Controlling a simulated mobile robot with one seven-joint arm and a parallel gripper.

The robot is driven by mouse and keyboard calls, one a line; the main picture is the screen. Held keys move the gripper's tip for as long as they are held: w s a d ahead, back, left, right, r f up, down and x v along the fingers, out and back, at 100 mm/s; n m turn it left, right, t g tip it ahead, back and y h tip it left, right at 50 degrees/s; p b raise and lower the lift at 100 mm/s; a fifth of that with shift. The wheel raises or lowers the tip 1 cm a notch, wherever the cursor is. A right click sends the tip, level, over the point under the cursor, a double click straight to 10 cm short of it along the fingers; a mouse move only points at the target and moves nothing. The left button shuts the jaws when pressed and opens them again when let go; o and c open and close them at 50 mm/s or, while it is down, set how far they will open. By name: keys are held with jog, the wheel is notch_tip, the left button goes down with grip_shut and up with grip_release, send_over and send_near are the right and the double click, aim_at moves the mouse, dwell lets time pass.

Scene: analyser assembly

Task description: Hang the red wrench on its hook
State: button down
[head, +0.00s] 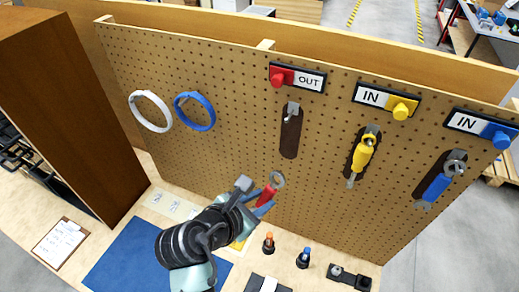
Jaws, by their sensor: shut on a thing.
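The red wrench (268,193) has a red handle and a grey ring end (278,179) that points up and slightly right. My gripper (260,203) is shut on its red handle, in front of the lower middle of the pegboard. The empty hook (292,107) is at the top of a dark brown wrench outline (290,135), under a red knob with an OUT label (311,80). The wrench is below and left of this hook, apart from it. The lower part of the handle is hidden by my gripper.
A yellow wrench (363,154) and a blue wrench (437,187) hang to the right under IN labels. White (150,111) and blue (195,111) rings are on the pegboard (235,145) at left. Small orange-topped (268,243) and blue-topped (303,258) items stand on the bench. A brown cabinet (70,110) stands left.

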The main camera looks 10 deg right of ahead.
jog(key=r+n+t+p, duration=0.1)
jog(key=r, duration=0.1)
jog(key=w+r+n+t+p, duration=0.1)
jog(key=r, duration=0.2)
jog(key=w+r+n+t+y+p, duration=0.1)
jog(key=r+t, duration=0.1)
jog(key=r, duration=0.1)
jog(key=shift+w+d+r, duration=0.1)
jog(key=shift+d, duration=0.1)
jog(key=w+d+b, duration=0.1)
jog(key=w, duration=0.1)
jog(key=w+d+f+b, duration=0.1)
jog(key=w+d+b, duration=0.1)
jog(key=w, duration=0.1)
jog(key=w+d+b, duration=0.1)
jog(key=w+d, duration=0.1)
jog(key=shift+w+d+f+b, duration=0.15)
jog(key=shift+w+f+b, duration=0.1)
jog(key=shift+w+b, duration=0.15)
jog(key=shift+w+f, duration=0.1)
jog(key=shift+f, duration=0.15)
dwell(0.6)
jog(key=c, duration=0.5)
grip_release()
